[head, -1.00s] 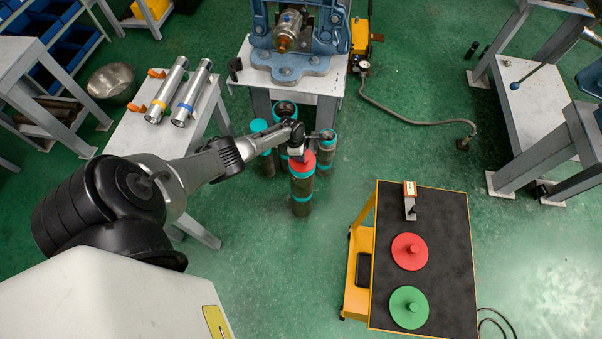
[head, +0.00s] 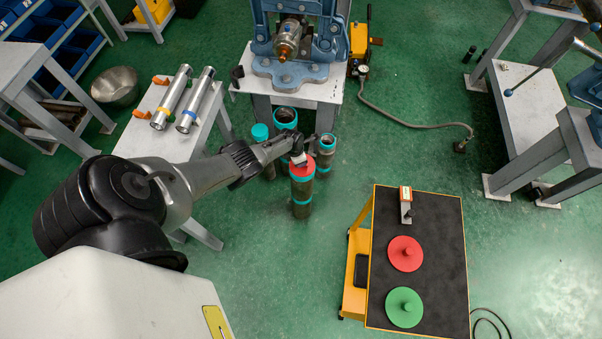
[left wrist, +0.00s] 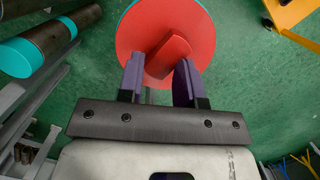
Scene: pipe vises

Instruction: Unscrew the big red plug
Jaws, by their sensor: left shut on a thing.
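The big red plug (head: 304,172) sits in the teal-ringed top of an upright dark pipe (head: 302,200) standing on the floor. In the left wrist view the plug (left wrist: 140,38) is a round red disc with a raised red grip bar (left wrist: 168,60) across it. My left gripper (head: 299,160) is over the plug from above. In the left wrist view its two purple fingers (left wrist: 160,68) are on either side of the bar, shut on it. The plug's thread is hidden. My right gripper is in neither view.
Several teal-ringed pipes (head: 285,118) stand close behind the plugged one. A cart (head: 435,225) at right carries a red knobbed disc (head: 405,253) and a green one (head: 404,307). A table with two silver cylinders (head: 196,98) is at left. Floor between pipes and cart is clear.

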